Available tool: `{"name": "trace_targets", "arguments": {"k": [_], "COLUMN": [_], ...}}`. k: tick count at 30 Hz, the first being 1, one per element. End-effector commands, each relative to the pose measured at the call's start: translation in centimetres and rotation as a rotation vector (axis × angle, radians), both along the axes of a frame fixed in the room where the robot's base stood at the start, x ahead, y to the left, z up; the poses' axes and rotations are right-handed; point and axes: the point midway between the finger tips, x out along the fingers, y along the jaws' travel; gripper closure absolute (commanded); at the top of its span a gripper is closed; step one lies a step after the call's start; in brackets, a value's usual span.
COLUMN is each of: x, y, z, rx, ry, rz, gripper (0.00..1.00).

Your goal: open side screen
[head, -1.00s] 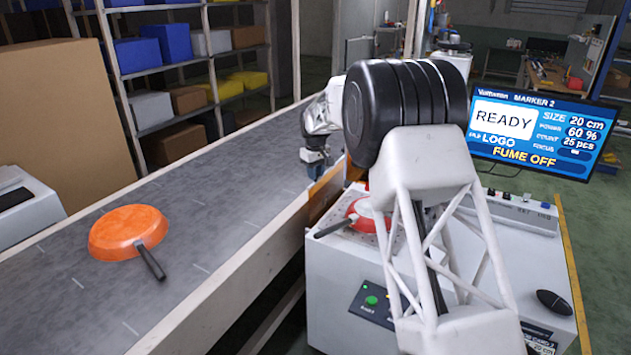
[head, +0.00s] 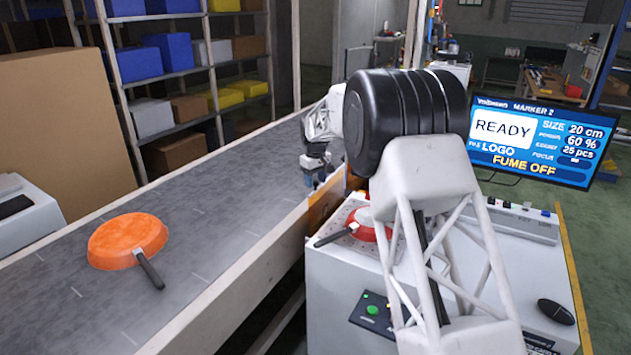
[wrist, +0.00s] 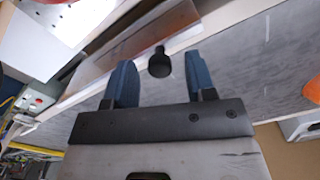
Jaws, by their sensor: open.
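The side screen (head: 325,195) is an amber panel standing upright along the marking machine's edge beside the conveyor. It also shows in the wrist view as a brownish slanted panel (wrist: 128,45). A black round knob (wrist: 160,64) stands out from it. My gripper (wrist: 160,72) is open, with one blue finger on each side of the knob and a visible gap to both. In the head view my gripper (head: 318,174) is at the screen's far end, on the conveyor side, partly hidden by my arm.
An orange pan (head: 127,240) lies on the conveyor (head: 215,225). A red pan (head: 362,224) sits on the white machine (head: 335,275), partly behind my arm. The monitor (head: 540,140) reads READY and FUME OFF. The belt between the orange pan and my gripper is clear.

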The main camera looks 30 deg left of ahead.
Motion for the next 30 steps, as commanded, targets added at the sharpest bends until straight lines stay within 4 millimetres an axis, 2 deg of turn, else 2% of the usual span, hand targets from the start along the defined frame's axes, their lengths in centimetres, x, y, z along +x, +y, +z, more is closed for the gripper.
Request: {"name": "trace_targets", "arguments": {"k": [18, 30], "x": [0.0, 0.0], "y": [0.0, 0.0], "z": [6.7, 7.4], "rx": [0.001, 0.001], "ry": [-0.001, 0.000], "rz": [0.000, 0.000], "gripper": [0.49, 0.49]}}
